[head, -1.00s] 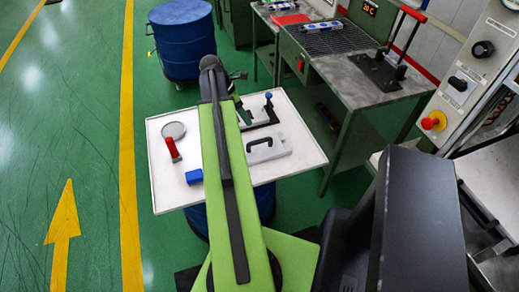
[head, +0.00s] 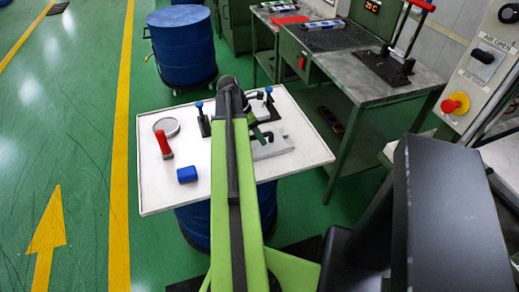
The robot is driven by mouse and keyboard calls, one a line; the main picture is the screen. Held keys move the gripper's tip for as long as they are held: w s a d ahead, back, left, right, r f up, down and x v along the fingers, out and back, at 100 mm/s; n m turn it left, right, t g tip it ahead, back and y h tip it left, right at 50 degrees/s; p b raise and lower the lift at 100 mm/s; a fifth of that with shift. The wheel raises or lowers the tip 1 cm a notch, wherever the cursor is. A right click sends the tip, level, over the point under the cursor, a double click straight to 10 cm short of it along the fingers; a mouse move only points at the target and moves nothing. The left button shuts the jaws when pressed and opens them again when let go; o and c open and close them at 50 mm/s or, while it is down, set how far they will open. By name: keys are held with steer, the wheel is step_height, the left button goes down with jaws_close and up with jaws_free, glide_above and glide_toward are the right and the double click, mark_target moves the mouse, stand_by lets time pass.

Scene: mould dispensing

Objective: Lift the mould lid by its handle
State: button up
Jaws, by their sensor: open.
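The mould lid (head: 274,149) is a flat grey plate on the white tabletop, just right of my green arm. Its left part is hidden behind the arm. My gripper (head: 264,133) seems to be the dark shape over the lid, below the arm's far end and partly hidden by it. It is open, with no object seen in it. The dark handle cannot be told apart clearly from the gripper, nor can I tell whether they touch. Clamps with blue knobs stand beside the lid, at the left (head: 200,107) and at the back (head: 268,91).
On the white table (head: 185,207) stand a red-handled tool (head: 163,143), a round grey disc (head: 168,126) and a blue block (head: 187,174). A blue drum (head: 182,45) is behind. A green bench (head: 365,115) and control panel (head: 470,75) are at right.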

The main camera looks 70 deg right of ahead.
steer(key=shift+s+f, duration=0.1)
steer(key=shift+f, duration=0.1)
steer(key=shift+c, duration=0.4)
jaws_close()
stand_by(0.9)
